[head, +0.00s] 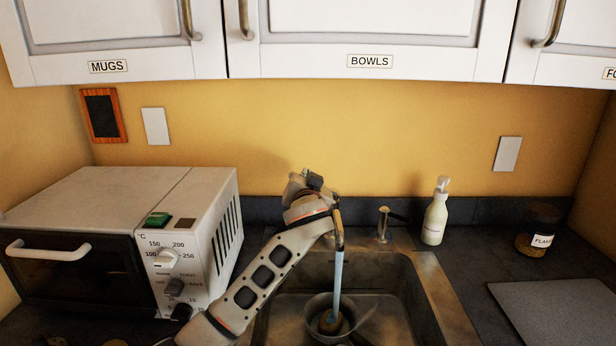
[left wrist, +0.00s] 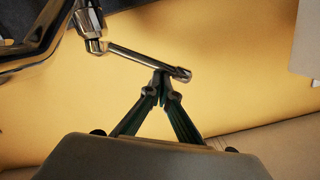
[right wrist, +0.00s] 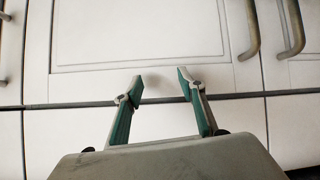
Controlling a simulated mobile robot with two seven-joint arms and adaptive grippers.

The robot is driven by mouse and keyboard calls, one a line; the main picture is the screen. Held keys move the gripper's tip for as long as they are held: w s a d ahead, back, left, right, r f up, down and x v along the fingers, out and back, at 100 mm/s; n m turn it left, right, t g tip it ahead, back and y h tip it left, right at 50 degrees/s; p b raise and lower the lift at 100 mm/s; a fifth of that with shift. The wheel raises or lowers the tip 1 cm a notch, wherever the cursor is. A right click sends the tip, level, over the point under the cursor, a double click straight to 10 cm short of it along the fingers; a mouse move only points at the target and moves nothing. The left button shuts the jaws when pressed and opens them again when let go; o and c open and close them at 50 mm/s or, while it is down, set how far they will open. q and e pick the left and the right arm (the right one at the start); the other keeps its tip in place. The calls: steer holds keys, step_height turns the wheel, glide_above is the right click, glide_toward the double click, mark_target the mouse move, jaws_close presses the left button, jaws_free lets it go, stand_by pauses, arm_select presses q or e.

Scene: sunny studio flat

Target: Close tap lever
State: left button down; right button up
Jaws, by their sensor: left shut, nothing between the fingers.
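The tap spout (head: 338,225) curves over the sink in the head view, and a blue stream of water (head: 338,272) runs from it. In the left wrist view the tap lever (left wrist: 140,58) is a slim metal bar slanting out from a chrome joint (left wrist: 89,22). My left gripper (left wrist: 161,88) is shut and empty, its fingertips at the lever's free end; I cannot tell whether they touch. In the head view the left gripper (head: 314,181) is up beside the spout, and my arm hides the lever. My right gripper (right wrist: 158,84) is open and empty before white cabinet doors.
A bowl (head: 310,312) stands in the steel sink (head: 425,290) under the water. A small metal fixture (head: 383,222) and a soap bottle (head: 436,215) stand behind the sink. A toaster oven (head: 205,215) is at left, a jar (head: 538,232) and grey board (head: 560,308) at right.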

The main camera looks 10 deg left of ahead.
arm_select(q)
steer(key=shift+s+a+f+n+h+b, duration=0.1)
steer(key=shift+a+f+n+h+b, duration=0.15)
steer(key=shift+f+n, duration=0.3)
steer(key=shift+s+a+f+n+b, duration=0.1)
steer(key=shift+a+f+n, duration=0.3)
steer(key=shift+f+n, duration=0.1)
steer(key=shift+a+f+n+h+b, duration=0.2)
steer(key=shift+a+f+n, duration=0.1)
steer(key=shift+f+n, duration=0.2)
steer(key=shift+r, duration=0.1)
